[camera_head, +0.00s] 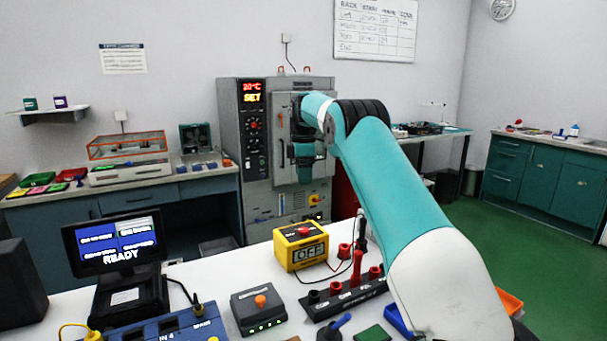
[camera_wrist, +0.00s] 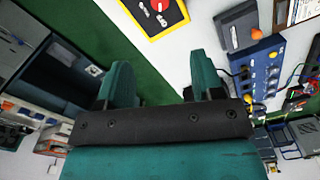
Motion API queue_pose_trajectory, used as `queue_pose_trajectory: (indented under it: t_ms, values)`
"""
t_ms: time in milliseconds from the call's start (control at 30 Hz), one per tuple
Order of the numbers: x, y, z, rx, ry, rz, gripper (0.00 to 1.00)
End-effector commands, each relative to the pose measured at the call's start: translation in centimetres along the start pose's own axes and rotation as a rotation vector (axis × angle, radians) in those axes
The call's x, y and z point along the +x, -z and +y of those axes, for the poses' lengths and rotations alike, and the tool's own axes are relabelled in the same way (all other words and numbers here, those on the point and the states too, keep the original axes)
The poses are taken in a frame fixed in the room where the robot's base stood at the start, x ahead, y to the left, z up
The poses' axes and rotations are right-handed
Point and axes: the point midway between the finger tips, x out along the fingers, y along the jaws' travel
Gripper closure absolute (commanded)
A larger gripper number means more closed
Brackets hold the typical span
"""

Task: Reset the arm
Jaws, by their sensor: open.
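My arm rises from the lower right of the head view and bends at its elbow, above the table. My gripper is at the far end of the arm in the head view, in front of the grey oven cabinet (camera_head: 258,190), and is partly hidden there. In the wrist view my gripper (camera_wrist: 158,85) shows two teal fingers standing well apart, with nothing between them. It is open and empty. Floor and the table's edge show beyond the fingers.
Green floor (camera_head: 540,245) is clear at the right.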

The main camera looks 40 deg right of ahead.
Motion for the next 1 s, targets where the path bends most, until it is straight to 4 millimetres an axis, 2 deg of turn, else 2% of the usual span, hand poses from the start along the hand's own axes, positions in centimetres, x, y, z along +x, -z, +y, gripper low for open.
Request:
queue_pose_trajectory:
  t_ms: [400, 467, 567, 667, 767, 867, 900, 967, 1000]
  values:
    - [-0.1, 0.3, -0.2, -0.001, -0.002, 0.001, 0.39]
    - [-0.5, 1.1, -0.7, 0.001, -0.005, 0.002, 0.39]
    - [-1.8, 4.0, -2.9, 0.008, -0.013, 0.011, 0.39]
    - [-3.5, 8.2, -7.3, 0.026, -0.022, 0.032, 0.39]
    - [-4.8, 12.1, -13.2, 0.054, -0.025, 0.067, 0.39]
    - [-5.4, 15.0, -20.0, 0.085, -0.012, 0.109, 0.39]
    - [-5.5, 15.8, -22.9, 0.098, -0.002, 0.126, 0.39]
    - [-5.5, 16.6, -27.5, 0.121, 0.017, 0.153, 0.39]
    - [-5.4, 16.9, -30.6, 0.137, 0.033, 0.170, 0.39]
